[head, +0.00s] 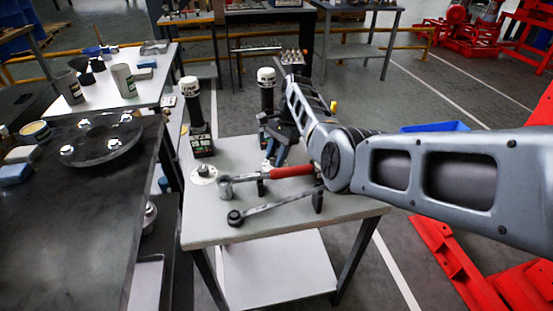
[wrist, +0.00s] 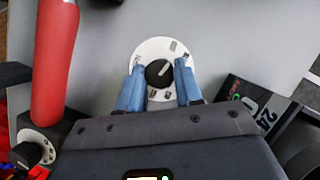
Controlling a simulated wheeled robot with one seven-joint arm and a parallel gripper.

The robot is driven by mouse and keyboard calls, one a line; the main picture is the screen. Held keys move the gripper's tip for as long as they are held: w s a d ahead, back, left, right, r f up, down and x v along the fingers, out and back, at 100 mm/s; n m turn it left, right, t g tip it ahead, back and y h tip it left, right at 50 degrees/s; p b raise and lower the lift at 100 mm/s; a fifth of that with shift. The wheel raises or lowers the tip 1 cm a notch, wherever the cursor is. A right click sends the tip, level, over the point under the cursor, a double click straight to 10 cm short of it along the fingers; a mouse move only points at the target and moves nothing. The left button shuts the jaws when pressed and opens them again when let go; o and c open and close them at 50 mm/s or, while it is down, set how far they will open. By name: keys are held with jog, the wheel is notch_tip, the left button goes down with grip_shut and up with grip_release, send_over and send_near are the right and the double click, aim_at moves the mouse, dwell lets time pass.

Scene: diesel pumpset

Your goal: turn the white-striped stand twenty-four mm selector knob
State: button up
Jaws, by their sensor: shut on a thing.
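In the wrist view, a round black selector knob (wrist: 158,73) with a pale pointer line sits on a white disc (wrist: 152,50) with small dark marks around it. The pointer line slants toward the upper right. The two blue fingers of my gripper (wrist: 159,82) are shut on the knob, one on each side. A dark box with a "24" label (wrist: 265,118) and a green ring lies right of the disc. In the head view, my gripper (head: 278,152) points down at the grey table, near the rear black stand with a white top (head: 266,78); the gripped knob is hidden there.
A dark ratchet (head: 270,207) lies nearer the table's front. Another black stand (head: 194,110) and a white disc with a knob (head: 203,174) stand at the left.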

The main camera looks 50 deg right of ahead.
aim_at(268, 110)
jog(key=shift+w+n+g+b, duration=0.1)
jog(key=shift+n+g+b, duration=0.5)
jog(key=shift+n, duration=0.6)
jog(key=o, duration=1)
jog(key=shift+o, duration=0.2)
jog(key=v, duration=0.7)
jog(key=shift+r+b, duration=0.3)
jog(key=shift+r, duration=0.05)
jog(key=shift+d, duration=0.1)
